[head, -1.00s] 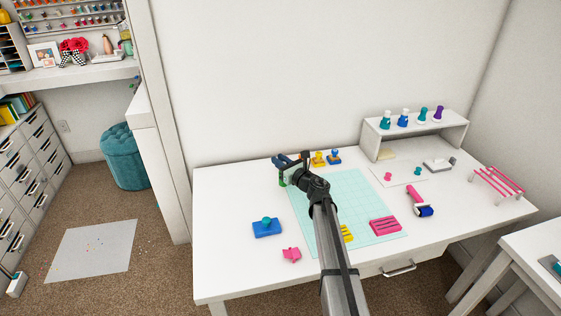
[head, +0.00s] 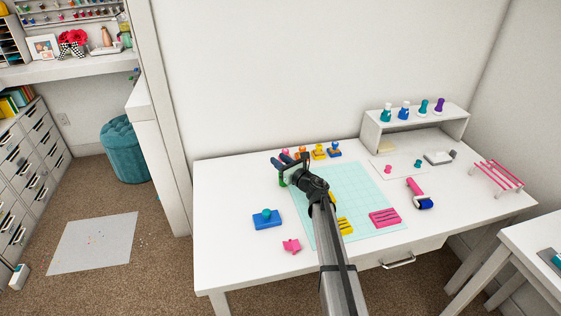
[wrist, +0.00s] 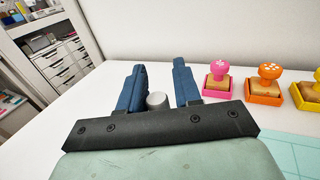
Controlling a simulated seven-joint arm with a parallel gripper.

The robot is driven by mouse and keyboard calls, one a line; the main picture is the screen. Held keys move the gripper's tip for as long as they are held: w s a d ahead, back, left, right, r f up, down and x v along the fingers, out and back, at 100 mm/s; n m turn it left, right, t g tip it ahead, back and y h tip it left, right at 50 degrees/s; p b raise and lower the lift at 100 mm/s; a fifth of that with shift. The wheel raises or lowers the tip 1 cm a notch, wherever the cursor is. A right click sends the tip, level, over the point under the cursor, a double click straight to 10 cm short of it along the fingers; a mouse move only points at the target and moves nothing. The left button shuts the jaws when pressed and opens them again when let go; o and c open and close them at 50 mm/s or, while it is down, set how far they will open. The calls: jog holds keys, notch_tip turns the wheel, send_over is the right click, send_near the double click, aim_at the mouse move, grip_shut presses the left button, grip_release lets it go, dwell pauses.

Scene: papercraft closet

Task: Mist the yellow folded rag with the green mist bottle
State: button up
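The yellow folded rag (head: 345,226) lies on the light teal mat (head: 349,188), partly hidden behind my arm in the head view. My gripper (head: 287,162) is over the left back part of the table. A bit of green, likely the green mist bottle (head: 283,180), shows just below it, mostly hidden. In the wrist view my two blue fingers stand apart (wrist: 162,82). A round grey-white top (wrist: 157,101), likely the bottle's, shows between them, with a gap towards the right finger. The bottle's body is hidden there.
Pink (wrist: 219,79), orange (wrist: 267,82) and yellow stamps stand right of my gripper. A blue block (head: 266,222) and a pink piece (head: 291,246) are at the front left. Bottles stand on a white riser (head: 452,127).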

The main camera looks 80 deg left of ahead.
jog(key=shift+o, duration=1.4)
jog(key=v, duration=1.3)
jog(key=shift+w+d, duration=0.1)
jog(key=shift+d, duration=0.35)
